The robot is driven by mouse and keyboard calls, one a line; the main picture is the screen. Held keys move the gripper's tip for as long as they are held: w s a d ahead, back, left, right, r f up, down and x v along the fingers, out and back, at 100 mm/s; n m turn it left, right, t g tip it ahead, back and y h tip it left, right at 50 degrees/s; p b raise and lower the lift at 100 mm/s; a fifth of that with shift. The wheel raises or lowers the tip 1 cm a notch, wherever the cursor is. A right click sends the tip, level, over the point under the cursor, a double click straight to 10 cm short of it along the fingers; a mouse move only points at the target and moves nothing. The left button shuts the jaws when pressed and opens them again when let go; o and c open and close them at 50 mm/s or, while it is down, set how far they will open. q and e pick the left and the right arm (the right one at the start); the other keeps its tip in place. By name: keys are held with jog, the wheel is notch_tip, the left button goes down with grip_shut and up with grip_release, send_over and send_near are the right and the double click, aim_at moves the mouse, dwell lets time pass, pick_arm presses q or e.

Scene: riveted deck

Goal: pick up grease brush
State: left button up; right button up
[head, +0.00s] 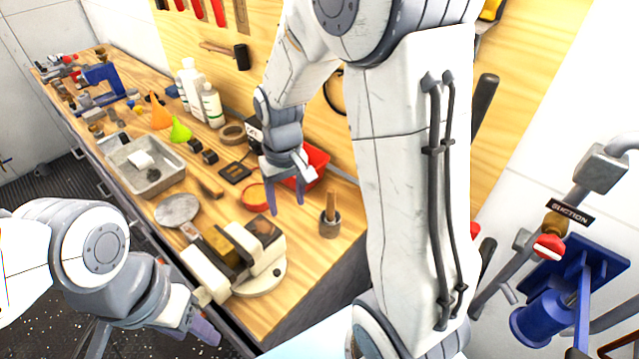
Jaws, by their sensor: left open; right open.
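A brush with a wooden handle (331,205), which looks like the grease brush, stands upright in a small dark grey pot (329,229) near the bench's right end. Its bristles are hidden inside the pot. My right gripper (286,205) is open and empty, pointing down over the bench, to the left of the brush and apart from it in the picture. My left gripper (198,326) is open at the lower left, by the bench's front edge and far from the brush; one of its fingers is hard to make out.
A cream-and-black device on a round base (262,283) stands in front. A grey tray (168,180), bottles (212,104) and funnels (160,115) are further left.

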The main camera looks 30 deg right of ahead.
aim_at(331, 189)
jog(key=w+d+m+p, duration=0.3)
jog(key=d, duration=0.8)
jog(key=f, duration=0.2)
jog(key=d+f, duration=0.1)
jog(key=f+p, duration=0.1)
jog(key=f, duration=0.1)
jog(key=shift+d+f, duration=0.3)
jog(key=shift+d, duration=0.05)
jog(key=f, duration=0.1)
jog(key=f+p, duration=0.1)
jog(key=f, duration=0.1)
jog(key=f+p, duration=0.1)
jog(key=f, duration=0.1)
jog(key=shift+s+a, duration=0.1)
jog(key=shift+s, duration=0.15)
jog(key=shift+f, duration=0.4)
pick_arm(q)
notch_tip(331, 189, up, 8)
jog(key=shift+s+r, duration=0.1)
pick_arm(e)
jog(key=shift+c, duration=0.2)
grip_shut()
